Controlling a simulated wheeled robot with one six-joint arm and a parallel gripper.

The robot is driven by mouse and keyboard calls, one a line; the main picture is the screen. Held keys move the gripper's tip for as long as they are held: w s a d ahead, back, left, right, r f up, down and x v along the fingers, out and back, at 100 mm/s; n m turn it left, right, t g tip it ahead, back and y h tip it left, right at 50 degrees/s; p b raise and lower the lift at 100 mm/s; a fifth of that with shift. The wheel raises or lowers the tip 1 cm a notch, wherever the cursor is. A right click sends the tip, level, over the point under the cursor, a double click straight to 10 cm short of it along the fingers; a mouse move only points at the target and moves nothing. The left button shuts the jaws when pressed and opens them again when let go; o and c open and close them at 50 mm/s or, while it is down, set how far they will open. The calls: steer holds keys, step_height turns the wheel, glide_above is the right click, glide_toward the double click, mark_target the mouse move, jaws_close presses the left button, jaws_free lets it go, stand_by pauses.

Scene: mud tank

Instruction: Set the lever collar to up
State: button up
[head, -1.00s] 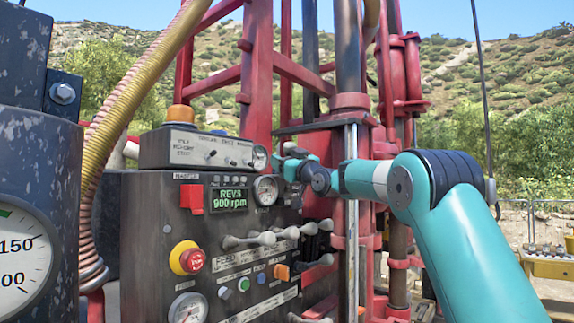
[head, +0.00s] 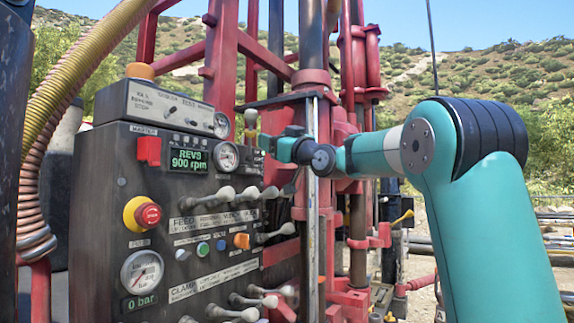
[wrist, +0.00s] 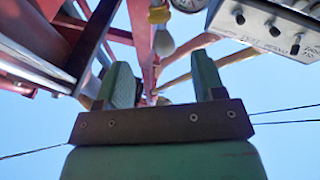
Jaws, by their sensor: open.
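A short lever with a pale knob and a yellow band below it (head: 250,124) stands upright at the panel's upper right edge in the head view. I take it for the lever collar, but no readable label confirms this. It also shows in the wrist view (wrist: 159,15), its grey knob just beyond the fingertips and between their lines. My gripper (head: 268,142) is at the lever's right in the head view. In the wrist view its two green fingers (wrist: 164,75) are spread apart with nothing between them. I see no contact with the lever.
The dark control panel (head: 95,200) carries a row of pale-knobbed levers (head: 222,195), a red stop button (head: 148,214), gauges and a green display (head: 187,160). A grey switch box (head: 155,106) sits on top. Red mast beams and a shiny vertical rod (head: 312,235) stand close to my arm.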

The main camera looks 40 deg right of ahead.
steer(key=b+v, duration=0.1)
steer(key=v, duration=0.3)
steer(key=shift+s+b, duration=0.2)
steer(key=shift+b, duration=0.15)
steer(key=shift+d+f, duration=0.1)
